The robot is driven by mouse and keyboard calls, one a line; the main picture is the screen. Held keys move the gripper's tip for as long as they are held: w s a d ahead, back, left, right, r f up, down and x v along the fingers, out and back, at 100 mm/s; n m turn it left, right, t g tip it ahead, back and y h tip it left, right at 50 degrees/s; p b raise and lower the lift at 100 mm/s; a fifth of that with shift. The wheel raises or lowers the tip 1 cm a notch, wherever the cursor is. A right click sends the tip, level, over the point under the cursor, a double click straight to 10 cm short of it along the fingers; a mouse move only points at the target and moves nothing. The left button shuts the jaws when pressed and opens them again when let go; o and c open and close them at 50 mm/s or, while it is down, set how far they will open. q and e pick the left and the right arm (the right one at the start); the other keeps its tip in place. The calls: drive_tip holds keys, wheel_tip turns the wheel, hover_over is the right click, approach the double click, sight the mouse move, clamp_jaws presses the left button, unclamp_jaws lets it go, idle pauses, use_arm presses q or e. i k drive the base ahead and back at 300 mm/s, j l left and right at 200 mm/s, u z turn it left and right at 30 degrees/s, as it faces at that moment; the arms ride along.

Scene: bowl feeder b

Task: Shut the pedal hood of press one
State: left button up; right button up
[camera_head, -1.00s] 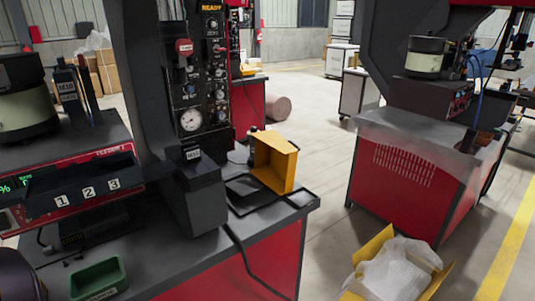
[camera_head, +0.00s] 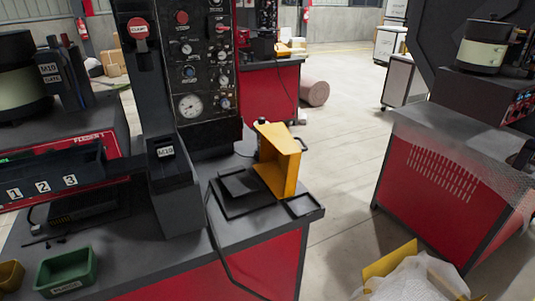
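The yellow pedal hood (camera_head: 279,160) stands upright on the right end of the grey-topped press bench. Its open side shows, and it appears raised at the edge of a flat black pedal base (camera_head: 243,188). The base lies on the bench top with a dark plate inside its frame. A black cable runs from near the base over the bench's front edge. The press control panel (camera_head: 196,70) with a gauge stands behind. Neither of my grippers is in view.
A green bin (camera_head: 67,269) sits at the bench's front left, and a dark feeder with numbered slots (camera_head: 45,180) is behind it. An open carton with bubble wrap (camera_head: 410,280) stands on the floor at the right. Floor between the red benches is clear.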

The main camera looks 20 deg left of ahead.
sight(279, 166)
drive_tip(key=i+l+u, duration=0.2)
drive_tip(key=u, duration=0.15)
drive_tip(key=i+l+u, duration=0.1)
drive_tip(key=l+u, duration=0.25)
drive_tip(key=i+l+u, duration=0.1)
drive_tip(key=l+u, duration=0.2)
drive_tip(key=l, duration=0.2)
drive_tip(key=l+u, duration=0.65)
drive_tip(key=l, duration=0.55)
drive_tip(key=k+l, duration=0.1)
drive_tip(key=k, duration=0.5)
